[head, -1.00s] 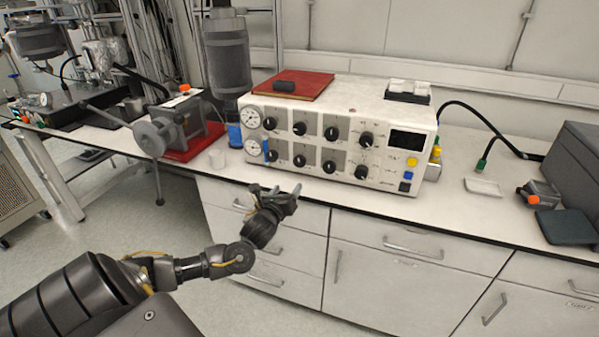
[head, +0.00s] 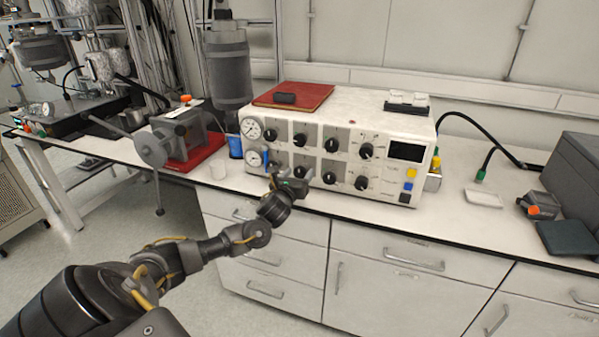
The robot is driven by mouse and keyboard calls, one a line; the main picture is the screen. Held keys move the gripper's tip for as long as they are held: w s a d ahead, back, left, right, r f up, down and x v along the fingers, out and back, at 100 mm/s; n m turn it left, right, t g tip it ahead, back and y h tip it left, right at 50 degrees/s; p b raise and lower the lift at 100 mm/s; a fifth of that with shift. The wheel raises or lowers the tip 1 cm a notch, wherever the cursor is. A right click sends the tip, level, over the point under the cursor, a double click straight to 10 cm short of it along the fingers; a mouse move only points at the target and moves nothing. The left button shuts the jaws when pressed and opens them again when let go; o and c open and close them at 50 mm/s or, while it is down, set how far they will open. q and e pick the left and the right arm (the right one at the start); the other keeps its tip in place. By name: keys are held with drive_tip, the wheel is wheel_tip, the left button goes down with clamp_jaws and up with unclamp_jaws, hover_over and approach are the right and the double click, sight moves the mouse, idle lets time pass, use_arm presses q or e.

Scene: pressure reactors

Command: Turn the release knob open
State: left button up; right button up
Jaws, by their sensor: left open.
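The white control box (head: 345,112) stands on the bench with two rows of black knobs on its front. The upper row includes a knob (head: 331,145) and a larger knob at the right (head: 366,151). The lower row shows a knob (head: 329,178) and another (head: 361,183). I cannot tell from labels which is the release knob. My left gripper (head: 288,181) is open in front of the lower left of the panel. It partly covers the lower-left knobs, and I cannot tell whether it touches one. My right gripper is not in view.
Two pressure gauges (head: 251,129) sit at the panel's left edge. A red book (head: 310,94) lies on top of the box. A white dish (head: 484,199) and a grey case (head: 575,170) are to the right.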

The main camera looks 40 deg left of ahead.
use_arm(q)
drive_tip(key=shift+w+a, duration=0.2)
drive_tip(key=shift+w, duration=0.4)
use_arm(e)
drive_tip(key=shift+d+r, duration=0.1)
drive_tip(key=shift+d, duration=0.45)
use_arm(q)
drive_tip(key=c, duration=1)
drive_tip(key=shift+o, duration=0.2)
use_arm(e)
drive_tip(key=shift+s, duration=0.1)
